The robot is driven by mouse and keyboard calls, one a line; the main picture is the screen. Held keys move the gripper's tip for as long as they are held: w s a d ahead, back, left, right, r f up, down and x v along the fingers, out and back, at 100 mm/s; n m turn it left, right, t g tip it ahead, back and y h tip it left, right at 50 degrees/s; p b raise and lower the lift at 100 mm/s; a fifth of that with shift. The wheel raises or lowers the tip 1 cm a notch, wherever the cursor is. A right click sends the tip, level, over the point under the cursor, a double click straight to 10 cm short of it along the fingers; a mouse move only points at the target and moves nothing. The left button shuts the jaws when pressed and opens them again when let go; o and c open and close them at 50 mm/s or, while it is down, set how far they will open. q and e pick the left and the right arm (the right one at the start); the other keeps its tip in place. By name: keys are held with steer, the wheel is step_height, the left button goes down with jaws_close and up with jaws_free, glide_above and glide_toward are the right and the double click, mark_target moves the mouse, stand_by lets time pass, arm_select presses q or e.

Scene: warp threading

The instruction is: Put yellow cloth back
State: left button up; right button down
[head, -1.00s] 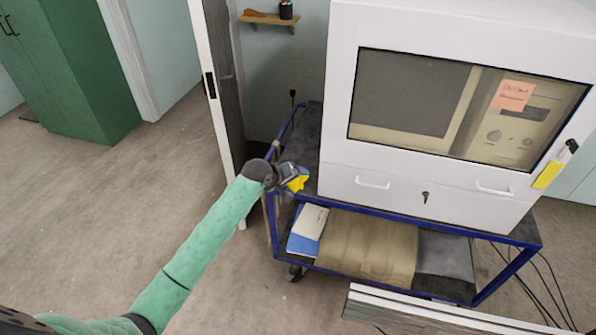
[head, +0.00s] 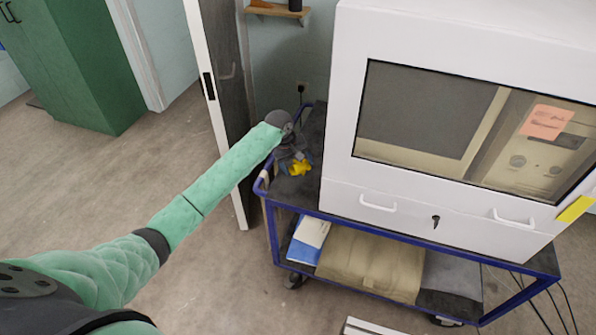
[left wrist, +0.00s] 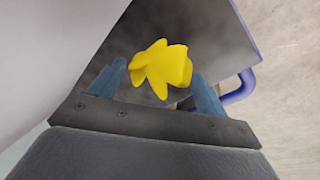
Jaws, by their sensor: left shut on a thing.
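The yellow cloth (head: 299,168) is a small crumpled piece at the tip of my left gripper (head: 294,163) in the head view. In the left wrist view the cloth (left wrist: 162,67) sits between the two blue fingers of my left gripper (left wrist: 166,88), which is shut on it. It is over the dark top shelf of the blue-framed cart (head: 262,188), left of the white cabinet. Whether the cloth touches the shelf is hard to tell. My right gripper is not in view.
The white cabinet (head: 340,205) with a dark window fills most of the cart top, leaving a free dark strip at its left. A door (head: 208,60) stands just left of the cart. The lower shelf holds books (head: 308,240) and a tan folded item (head: 370,262).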

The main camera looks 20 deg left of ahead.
arm_select(q)
steer(key=shift+w+f, duration=0.25)
steer(key=shift+f, duration=0.6)
step_height(320, 180, down, 3)
steer(key=shift+s+r+p, duration=0.15)
steer(key=shift+p, duration=0.5)
steer(key=shift+f, duration=0.5)
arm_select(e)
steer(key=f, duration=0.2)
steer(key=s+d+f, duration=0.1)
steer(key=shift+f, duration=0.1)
arm_select(q)
steer(key=o, duration=0.9)
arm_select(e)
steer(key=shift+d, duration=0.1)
arm_select(q)
steer(key=shift+a+r, duration=0.2)
steer(key=shift+r, duration=0.4)
steer(key=b+v, duration=0.3)
steer(key=v, duration=0.8)
steer(key=shift+s, duration=0.1)
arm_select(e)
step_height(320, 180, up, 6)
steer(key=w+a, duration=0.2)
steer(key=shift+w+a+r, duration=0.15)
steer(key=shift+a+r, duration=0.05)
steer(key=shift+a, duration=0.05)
